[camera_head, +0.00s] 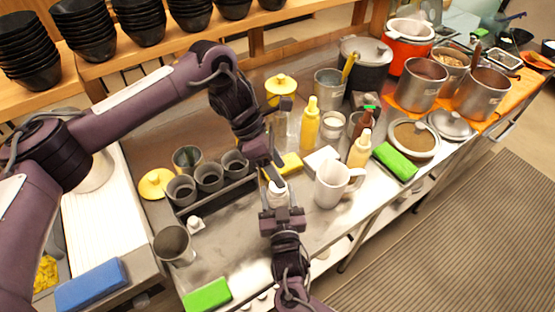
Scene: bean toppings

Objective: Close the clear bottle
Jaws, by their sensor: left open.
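A small pale bottle (275,197), which looks like the clear bottle, stands near the middle of the metal counter, between my two grippers. My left gripper (275,172) comes down from above and is open, with its fingertips at the bottle's top. My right gripper (282,212) comes from the front and is at the bottle's near side. Its fingers partly hide the bottle, and I cannot tell whether they are shut on it. A small white piece (195,224) lies on the counter to the left; I cannot tell whether it is a cap.
A white mug (335,184) stands close to the right. A black rack with metal cups (208,178) is to the left. A metal cup (174,245) and green sponge (207,294) are nearer. Yellow bottles (309,124) and pots (420,83) stand behind.

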